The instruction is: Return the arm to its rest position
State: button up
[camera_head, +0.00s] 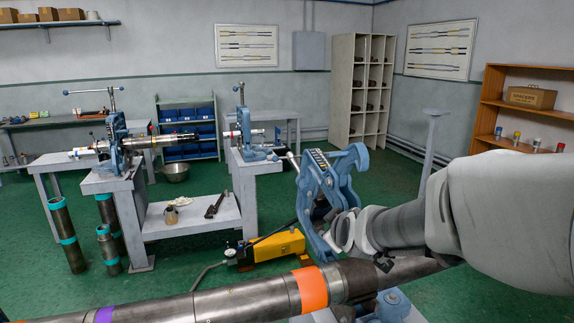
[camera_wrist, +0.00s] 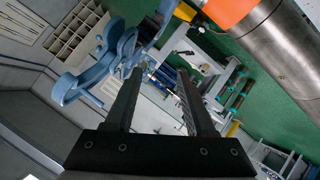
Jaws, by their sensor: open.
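My arm reaches in from the right in the head view, with its wrist close to the open blue pipe vise (camera_head: 330,185). My gripper's fingers show in the wrist view (camera_wrist: 160,76), apart with nothing between them. In the head view the fingers are hard to make out against the vise. The blue vise also shows in the wrist view (camera_wrist: 92,75), at the left beyond the fingers. A large steel pipe (camera_head: 250,303) with an orange band (camera_head: 311,288) runs below the vise and my arm. In the wrist view the pipe (camera_wrist: 285,50) is at upper right.
Two more vises stand on grey benches (camera_head: 150,210), the left one holding a pipe assembly (camera_head: 160,140). A yellow pump (camera_head: 275,247) sits on the green floor. Grey shelving (camera_head: 345,90) and a wooden shelf (camera_head: 490,95) line the walls.

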jog(key=s+d+r+m+g+p, duration=0.1)
jog(key=s+d+m+g, duration=0.1)
jog(key=s, duration=1.2)
jog(key=s+d+r+m+g+p, duration=0.1)
jog(key=s+m+g, duration=0.3)
jog(key=s, duration=1)
jog(key=shift+s+d+r+m+h+p, duration=0.2)
jog(key=shift+d+r+m+h+p, duration=0.2)
jog(key=shift+m, duration=0.8)
jog(key=shift+w, duration=0.1)
jog(key=shift+c, duration=0.2)
